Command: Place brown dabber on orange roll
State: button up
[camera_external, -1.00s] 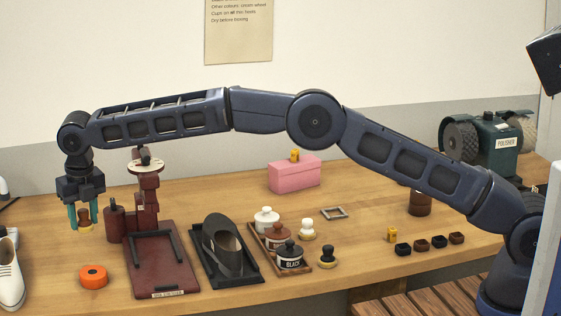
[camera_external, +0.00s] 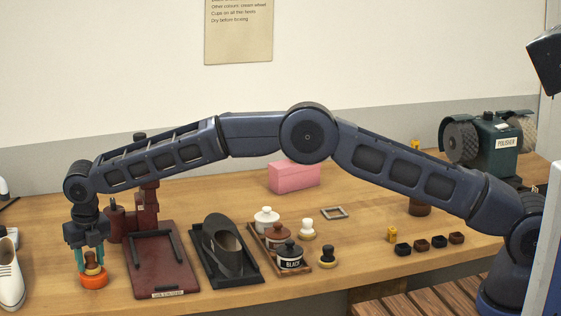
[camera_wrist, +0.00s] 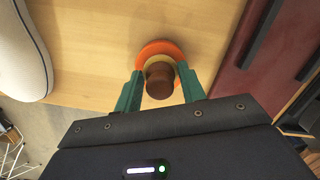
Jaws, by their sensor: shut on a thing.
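The brown dabber (camera_external: 92,262) has a brown knob and a pale base. It is upright between the fingers of my gripper (camera_external: 92,264), which is shut on it. The orange roll (camera_external: 94,283) lies flat on the bench, directly under the dabber. The dabber looks to be touching the roll's top, or very close to it. In the wrist view the dabber (camera_wrist: 159,80) sits between the two green fingertips (camera_wrist: 159,88), and the orange roll (camera_wrist: 158,47) shows around and behind its pale base.
A white shoe (camera_external: 10,272) stands to the left. The dark red stretcher base (camera_external: 160,270) is close on the right. A black tray with a dark shoe (camera_external: 222,248), polish jars (camera_external: 290,255) and other dabbers (camera_external: 327,256) stand further right.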

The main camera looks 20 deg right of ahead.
aim_at(94, 266)
jog(key=shift+f, duration=0.1)
jog(key=o, duration=0.9)
jog(key=shift+o, duration=0.2)
notch_tip(94, 266, up, 12)
jog(key=s, duration=0.1)
jog(key=shift+s+d, duration=0.2)
jog(key=shift+d, duration=0.05)
